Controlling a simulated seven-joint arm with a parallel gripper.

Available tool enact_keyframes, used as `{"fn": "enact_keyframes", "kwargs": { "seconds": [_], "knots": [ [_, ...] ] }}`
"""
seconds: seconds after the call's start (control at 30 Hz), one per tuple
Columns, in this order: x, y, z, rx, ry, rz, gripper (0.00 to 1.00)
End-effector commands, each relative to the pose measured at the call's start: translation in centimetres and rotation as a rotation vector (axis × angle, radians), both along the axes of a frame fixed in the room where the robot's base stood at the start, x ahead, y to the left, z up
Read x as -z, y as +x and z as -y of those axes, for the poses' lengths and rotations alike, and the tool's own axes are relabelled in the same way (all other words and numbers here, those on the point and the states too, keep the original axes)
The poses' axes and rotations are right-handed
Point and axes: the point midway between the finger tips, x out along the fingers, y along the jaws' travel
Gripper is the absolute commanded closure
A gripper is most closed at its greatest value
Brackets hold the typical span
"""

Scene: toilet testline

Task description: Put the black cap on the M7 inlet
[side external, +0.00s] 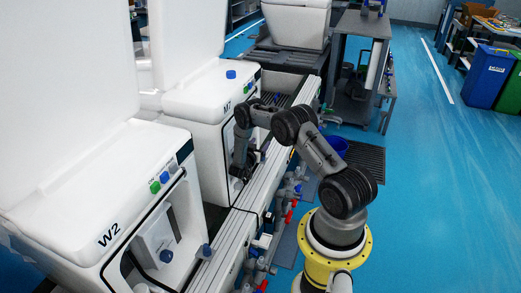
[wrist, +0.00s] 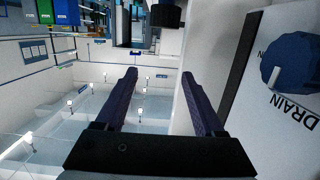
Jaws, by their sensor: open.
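The M7 machine (side external: 205,95) is a white cabinet with an open front, in the middle left of the side view. My gripper (side external: 238,172) is at that front opening, pointing down; its fingertips are hard to make out there. In the wrist view my gripper (wrist: 159,76) is open, with nothing between its two dark fingers. A black cylindrical piece (wrist: 167,15), which looks like the black cap, sits against a white part at the top, beyond the fingertips. I cannot tell whether it is on the inlet. The inlet is not clearly identifiable in either view.
A blue knob (wrist: 291,62) on a panel marked DRAIN is close to the right of my gripper. The W2 machine (side external: 90,220) stands nearer the camera. A long rail (side external: 262,185) with red and blue valves runs past the machines' fronts.

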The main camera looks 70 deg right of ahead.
Motion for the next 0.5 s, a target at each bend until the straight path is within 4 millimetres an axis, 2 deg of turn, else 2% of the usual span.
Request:
{"fn": "enact_keyframes", "kwargs": {
  "seconds": [0.03, 0.2, 0.5],
  "knots": [
    [-0.8, 0.0, 0.0, 0.0, 0.0, 0.001, 0.29],
    [-2.6, 0.0, 0.0, 0.0, 0.0, 0.0, 0.29],
    [-3.3, 0.0, 0.0, 0.0, 0.001, -0.001, 0.29]
  ]
}}
